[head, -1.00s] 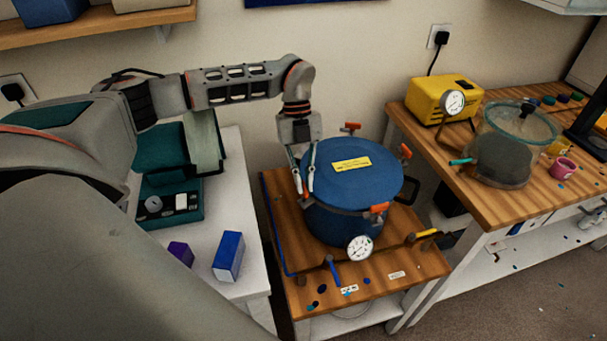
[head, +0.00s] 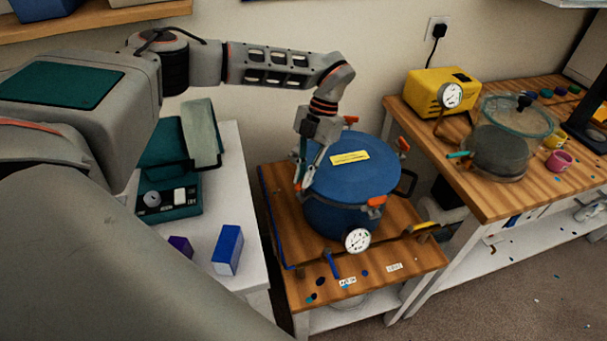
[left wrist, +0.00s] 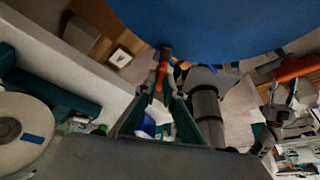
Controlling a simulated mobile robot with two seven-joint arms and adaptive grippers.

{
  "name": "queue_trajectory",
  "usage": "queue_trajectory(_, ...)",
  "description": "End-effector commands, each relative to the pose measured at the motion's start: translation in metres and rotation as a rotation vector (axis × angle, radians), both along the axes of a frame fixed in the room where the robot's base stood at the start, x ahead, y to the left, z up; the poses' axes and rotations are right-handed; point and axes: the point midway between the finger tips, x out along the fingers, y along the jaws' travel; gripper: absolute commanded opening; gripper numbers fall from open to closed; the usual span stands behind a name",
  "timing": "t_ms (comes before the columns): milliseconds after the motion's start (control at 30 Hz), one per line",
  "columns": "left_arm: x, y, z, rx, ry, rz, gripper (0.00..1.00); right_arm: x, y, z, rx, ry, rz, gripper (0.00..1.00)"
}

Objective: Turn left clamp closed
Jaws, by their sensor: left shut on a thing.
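The blue pressure pot (head: 345,185) stands on a low wooden-topped table, its lid on. My left gripper (head: 301,187) points down at the pot's left side, fingers close together. In the left wrist view, the fingertips (left wrist: 164,84) are shut on the left clamp (left wrist: 166,60), whose orange part shows between them. Other orange-handled clamps sit at the rim's back (head: 350,120), right (head: 403,144) and front (head: 376,201). A grey gripper-like shape at the right of the wrist view may be my right gripper; its jaws are unclear.
A pressure gauge (head: 356,240) and a blue-handled valve (head: 333,264) are at the pot's front. A yellow pump (head: 438,92) and a clear chamber (head: 512,135) stand on the right bench. A blue box (head: 227,250) and teal scale (head: 170,204) are on the left table.

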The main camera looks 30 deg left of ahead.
Motion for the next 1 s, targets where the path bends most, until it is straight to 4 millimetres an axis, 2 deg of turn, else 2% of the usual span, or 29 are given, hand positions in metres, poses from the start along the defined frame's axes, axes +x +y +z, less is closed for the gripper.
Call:
queue_trajectory(400, 0.0001, -0.0013, 0.0005, 0.000, -0.001, -0.205, 0.00, 0.0001, -0.0056, -0.0005, -0.012, -0.001, 0.005, 0.40)
queue_trajectory(1000, 0.0002, -0.0016, 0.0004, -0.001, -0.002, -0.239, 0.00, 0.0007, -0.0018, 0.0001, -0.001, 0.000, -0.004, 0.40)
